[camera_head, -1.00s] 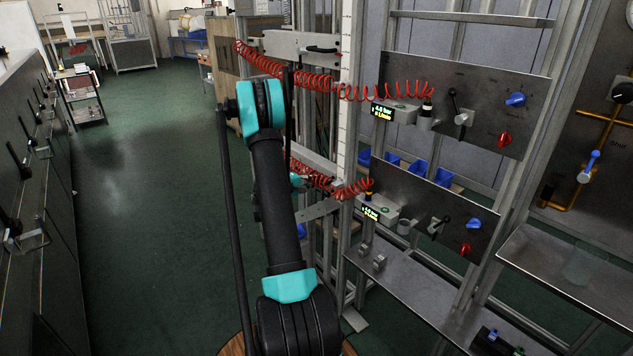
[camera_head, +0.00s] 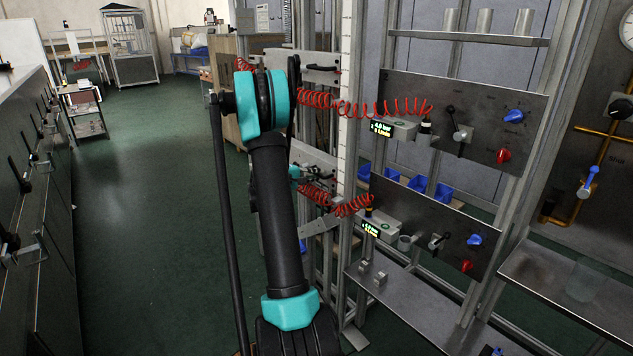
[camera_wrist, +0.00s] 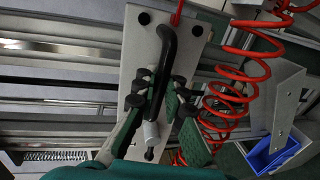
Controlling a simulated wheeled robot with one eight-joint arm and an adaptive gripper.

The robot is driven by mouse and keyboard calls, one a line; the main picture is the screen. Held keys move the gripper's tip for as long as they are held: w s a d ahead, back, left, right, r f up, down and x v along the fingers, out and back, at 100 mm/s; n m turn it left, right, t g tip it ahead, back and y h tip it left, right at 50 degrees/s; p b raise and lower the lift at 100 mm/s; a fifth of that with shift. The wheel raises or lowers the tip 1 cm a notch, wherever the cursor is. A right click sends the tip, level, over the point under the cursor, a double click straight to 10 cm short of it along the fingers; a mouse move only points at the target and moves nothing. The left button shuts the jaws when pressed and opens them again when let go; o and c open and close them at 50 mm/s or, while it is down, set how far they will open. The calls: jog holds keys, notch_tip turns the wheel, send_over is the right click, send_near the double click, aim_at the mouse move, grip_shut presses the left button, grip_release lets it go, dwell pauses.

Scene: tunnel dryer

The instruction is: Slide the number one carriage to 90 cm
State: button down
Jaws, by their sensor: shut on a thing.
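Two grey plate carriages sit one above the other on the vertical rails, an upper carriage (camera_head: 318,68) and a lower carriage (camera_head: 318,160). I cannot read a number on either. My gripper (camera_head: 300,173) is at the lower carriage, partly hidden behind my arm. In the wrist view my gripper (camera_wrist: 160,92) has its fingers closed around the black bar handle (camera_wrist: 167,45) on the carriage's plate (camera_wrist: 138,42). A light grey knob (camera_wrist: 151,133) lies by the handle's end. A white vertical scale (camera_head: 346,110) stands right of the carriages; its marks are too small to read.
Red coiled hoses (camera_head: 350,203) run from the carriages to valve panels (camera_head: 462,112) on the right. A shelf (camera_head: 408,293) juts out below the panels. A dark cabinet with handles (camera_head: 35,220) lines the left. The green floor (camera_head: 150,200) between is clear.

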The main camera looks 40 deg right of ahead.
jog(key=shift+w, duration=0.1)
jog(key=c, duration=1.6)
grip_release()
jog(key=shift+a, duration=0.15)
jog(key=v, duration=1.1)
jog(key=shift+s+a+r, duration=0.1)
jog(key=shift+s+a, duration=0.1)
jog(key=shift+a, duration=0.2)
jog(key=s+a+f+t+y, duration=0.1)
jog(key=s+a+f+y, duration=0.2)
jog(key=s+a, duration=0.6)
jog(key=s+a+f+t+y, duration=0.1)
jog(key=s+a+f+y, duration=0.3)
jog(key=s+a+y, duration=0.3)
jog(key=s+a+f+m+t+y, duration=0.1)
jog(key=s+a+f+y, duration=0.2)
jog(key=s+a, duration=0.8)
jog(key=shift+s+a+f+y, duration=0.1)
jog(key=shift+a+y, duration=0.55)
jog(key=shift+a, duration=0.5)
jog(key=shift+s+a+f+y, duration=0.15)
jog(key=shift+a+y, duration=0.5)
jog(key=shift+a, duration=0.5)
